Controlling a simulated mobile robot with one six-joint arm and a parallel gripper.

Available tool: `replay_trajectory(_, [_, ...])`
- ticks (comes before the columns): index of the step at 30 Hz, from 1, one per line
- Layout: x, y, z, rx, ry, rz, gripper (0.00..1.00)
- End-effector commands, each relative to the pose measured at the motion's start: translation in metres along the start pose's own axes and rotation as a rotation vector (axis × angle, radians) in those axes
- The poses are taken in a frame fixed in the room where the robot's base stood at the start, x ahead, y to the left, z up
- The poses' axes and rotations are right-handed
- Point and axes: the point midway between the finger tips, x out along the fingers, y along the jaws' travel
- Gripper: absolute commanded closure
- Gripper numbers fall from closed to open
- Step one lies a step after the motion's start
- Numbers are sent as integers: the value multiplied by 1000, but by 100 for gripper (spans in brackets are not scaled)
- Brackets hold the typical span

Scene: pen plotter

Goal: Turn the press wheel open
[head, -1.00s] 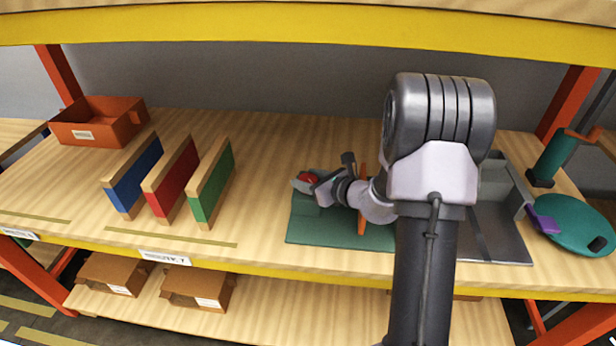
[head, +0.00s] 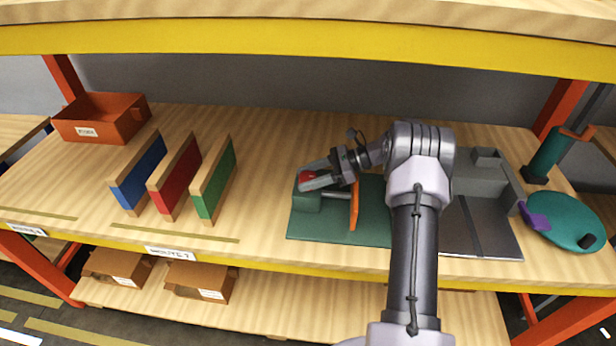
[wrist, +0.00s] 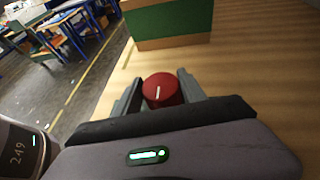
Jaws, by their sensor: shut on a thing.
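The press wheel is a small red knob (wrist: 162,92) with a white line on top. In the head view, the red knob (head: 307,176) sits at the left end of a green press (head: 308,228), on its raised block. My gripper (head: 311,177) reaches it from the right and is shut on it. In the wrist view, my gripper's fingers (wrist: 160,86) stand on either side of the knob, and its white line runs roughly away from the gripper. An upright orange plate (head: 354,206) stands on the press base, below my wrist. The fingers partly hide the knob in the head view.
Blue (head: 138,178), red (head: 175,178) and green (head: 215,182) wood-edged panels stand to the left. An orange bin (head: 102,118) is at the back left. A grey tray-like unit (head: 480,235) and a teal disc (head: 563,222) lie to the right. A yellow shelf beam (head: 300,42) runs above.

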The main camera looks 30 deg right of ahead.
Motion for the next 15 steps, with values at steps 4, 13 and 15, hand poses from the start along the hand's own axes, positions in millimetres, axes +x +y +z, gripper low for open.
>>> replay_trajectory(4, [2,-1,-2,-43,-1,100,92])
replay_trajectory(13, [2,0,-2,-105,0,247,92])
replay_trajectory(15, [2,0,-1,-113,-1,268,92])
